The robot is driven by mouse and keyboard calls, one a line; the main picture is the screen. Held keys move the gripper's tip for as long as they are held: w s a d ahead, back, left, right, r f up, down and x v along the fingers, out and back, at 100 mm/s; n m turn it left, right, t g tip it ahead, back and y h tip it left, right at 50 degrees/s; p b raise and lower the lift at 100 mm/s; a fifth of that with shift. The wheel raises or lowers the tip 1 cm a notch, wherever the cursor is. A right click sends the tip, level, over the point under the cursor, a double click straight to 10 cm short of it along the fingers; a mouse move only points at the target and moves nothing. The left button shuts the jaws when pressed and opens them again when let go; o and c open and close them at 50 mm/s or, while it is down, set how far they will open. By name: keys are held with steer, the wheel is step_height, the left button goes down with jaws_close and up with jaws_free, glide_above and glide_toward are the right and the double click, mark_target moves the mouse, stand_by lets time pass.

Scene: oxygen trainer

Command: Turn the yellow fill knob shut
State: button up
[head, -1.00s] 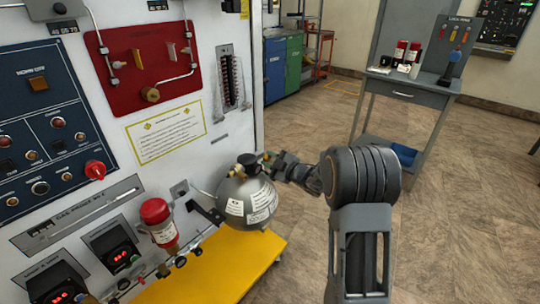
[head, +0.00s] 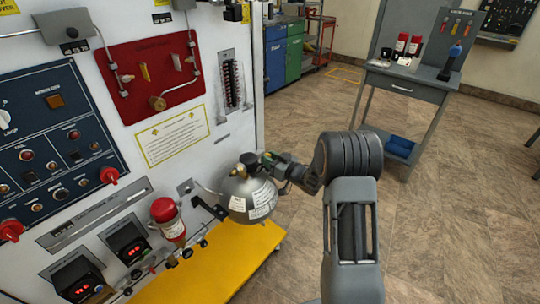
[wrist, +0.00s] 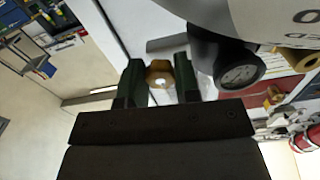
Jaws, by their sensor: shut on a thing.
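A small brass-yellow hexagonal piece (wrist: 160,74), which looks like the yellow fill knob, sits between my two dark green fingers in the wrist view. My gripper (wrist: 160,82) is shut on it. The piece is beside the grey round bottle (wrist: 200,14) and its dark pressure gauge (wrist: 238,74). In the head view my gripper (head: 268,161) reaches the right side of the top of the bottle (head: 246,193). The knob is hidden there behind the gripper and bottle, and its turn angle cannot be told.
The bottle stands by the yellow shelf (head: 185,284) of the white panel wall. A red bottle (head: 166,218) and valves are left of it. A red plate (head: 135,62) with a brass knob (head: 157,103) is above. A grey side table (head: 425,80) stands behind; the floor at right is clear.

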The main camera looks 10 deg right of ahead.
steer(key=shift+m+p, duration=0.5)
steer(key=shift+m, duration=0.5)
steer(key=o, duration=0.6)
steer(key=shift+o, duration=0.2)
steer(key=v, duration=1.3)
steer(key=shift+s+d+p, duration=0.3)
steer(key=shift+p, duration=0.05)
